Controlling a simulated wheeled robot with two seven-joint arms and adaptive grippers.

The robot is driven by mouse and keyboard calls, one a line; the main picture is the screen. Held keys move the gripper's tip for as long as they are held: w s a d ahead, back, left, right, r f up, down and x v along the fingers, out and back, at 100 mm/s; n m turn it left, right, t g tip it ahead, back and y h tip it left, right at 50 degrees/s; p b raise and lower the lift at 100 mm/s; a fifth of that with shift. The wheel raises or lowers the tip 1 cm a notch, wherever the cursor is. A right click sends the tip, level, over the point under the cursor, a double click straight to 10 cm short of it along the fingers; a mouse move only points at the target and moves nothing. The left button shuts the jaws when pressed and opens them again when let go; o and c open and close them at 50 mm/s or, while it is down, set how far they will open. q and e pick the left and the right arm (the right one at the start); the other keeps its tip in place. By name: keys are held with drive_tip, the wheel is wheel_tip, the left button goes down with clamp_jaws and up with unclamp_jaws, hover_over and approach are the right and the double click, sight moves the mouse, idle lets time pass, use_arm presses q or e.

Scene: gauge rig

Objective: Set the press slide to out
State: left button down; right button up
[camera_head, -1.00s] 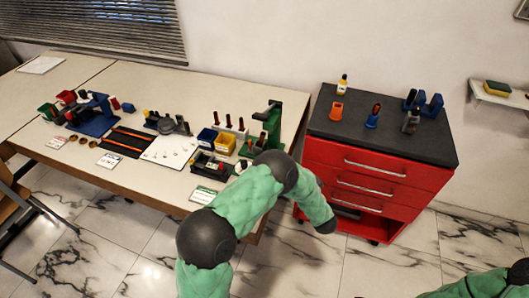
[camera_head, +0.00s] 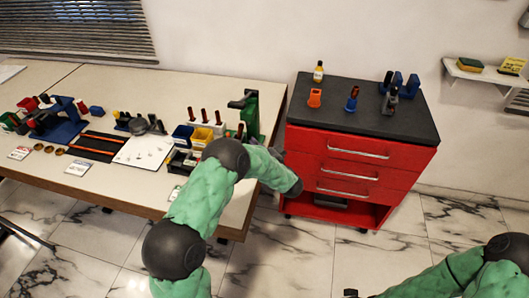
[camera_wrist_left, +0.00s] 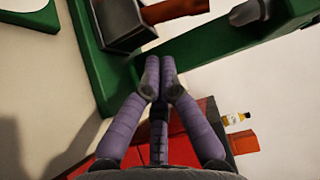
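The green press (camera_head: 250,115) stands at the right end of the workbench, partly behind my left arm. In the left wrist view its green frame (camera_wrist_left: 240,42) fills the top, close ahead of the fingers. A grey block (camera_wrist_left: 118,22) with a reddish-brown handle (camera_wrist_left: 177,11) sits against the frame; I cannot tell whether this is the slide. My left gripper (camera_wrist_left: 160,78) has its two purple fingers together at the tips, with nothing seen between them. In the head view it is mostly hidden behind my forearm.
A red drawer cabinet (camera_head: 340,165) with a dark top stands right of the bench. It bears a yellow bottle (camera_head: 319,71), an orange holder (camera_head: 314,98) and a blue stand (camera_head: 393,82). Blue and yellow bins (camera_head: 203,137) and a blue fixture (camera_head: 60,120) crowd the bench.

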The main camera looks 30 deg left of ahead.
use_arm(q)
drive_tip(key=shift+s+a, duration=0.25)
drive_tip(key=shift+a, duration=0.6)
drive_tip(key=a+p, duration=0.1)
drive_tip(key=a, duration=0.1)
drive_tip(key=s+a+p, duration=0.1)
drive_tip(key=a+p, duration=0.1)
drive_tip(key=shift+a+r, duration=0.2)
drive_tip(key=shift+a, duration=0.1)
drive_tip(key=shift+s+a+f, duration=0.1)
drive_tip(key=shift+s+a, duration=0.05)
drive_tip(key=shift+a, duration=0.25)
